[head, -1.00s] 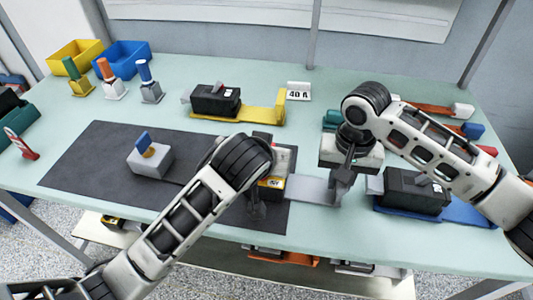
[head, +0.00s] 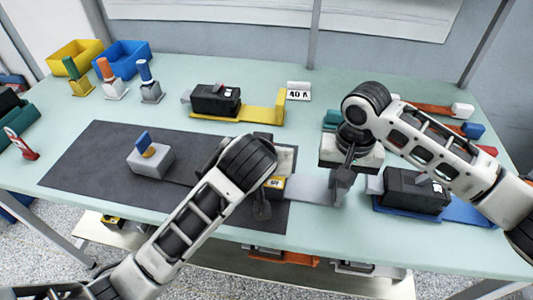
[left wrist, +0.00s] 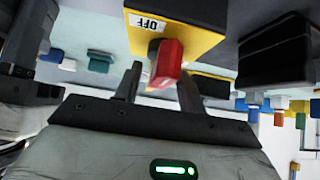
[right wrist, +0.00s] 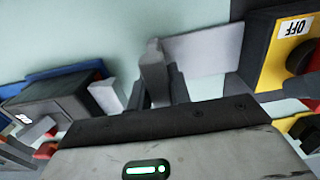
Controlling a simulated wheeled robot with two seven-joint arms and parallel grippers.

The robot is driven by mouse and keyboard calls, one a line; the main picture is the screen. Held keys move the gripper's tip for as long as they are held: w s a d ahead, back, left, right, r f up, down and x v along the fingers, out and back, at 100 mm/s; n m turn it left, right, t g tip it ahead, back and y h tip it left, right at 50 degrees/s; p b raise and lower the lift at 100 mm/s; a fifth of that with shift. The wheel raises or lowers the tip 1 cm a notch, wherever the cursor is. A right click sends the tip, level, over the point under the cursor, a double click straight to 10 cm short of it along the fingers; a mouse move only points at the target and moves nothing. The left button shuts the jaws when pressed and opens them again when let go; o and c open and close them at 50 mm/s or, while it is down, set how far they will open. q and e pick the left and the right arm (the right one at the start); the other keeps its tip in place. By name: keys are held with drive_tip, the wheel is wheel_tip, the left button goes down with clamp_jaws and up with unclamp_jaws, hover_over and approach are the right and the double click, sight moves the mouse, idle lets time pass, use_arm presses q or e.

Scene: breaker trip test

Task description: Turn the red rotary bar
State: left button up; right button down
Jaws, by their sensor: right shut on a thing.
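The red rotary bar (left wrist: 167,62) sits on the yellow face (left wrist: 195,40) of a dark breaker, beside an OFF label (left wrist: 150,22). My left gripper (left wrist: 160,80) is open, with its two fingers apart below and around the bar; I cannot tell whether either touches it. My right gripper (right wrist: 163,85) is shut on the grey upright tab (right wrist: 154,62) of the grey plate (right wrist: 203,50) that runs to the breaker. The plate also shows in the head view (head: 305,189).
A black breaker on a blue base (head: 415,192) stands close to the right of my right gripper. A grey block with a blue bar (head: 150,158) is on the dark mat (head: 85,165). Another breaker on a yellow base (head: 260,113) stands behind. Yellow (head: 75,55) and blue bins (head: 122,57) are at the back left.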

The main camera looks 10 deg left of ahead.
use_arm(q)
drive_tip(key=v, duration=1.2)
use_arm(e)
drive_tip(key=c, duration=1.2)
unclamp_jaws()
drive_tip(key=shift+r, duration=0.1)
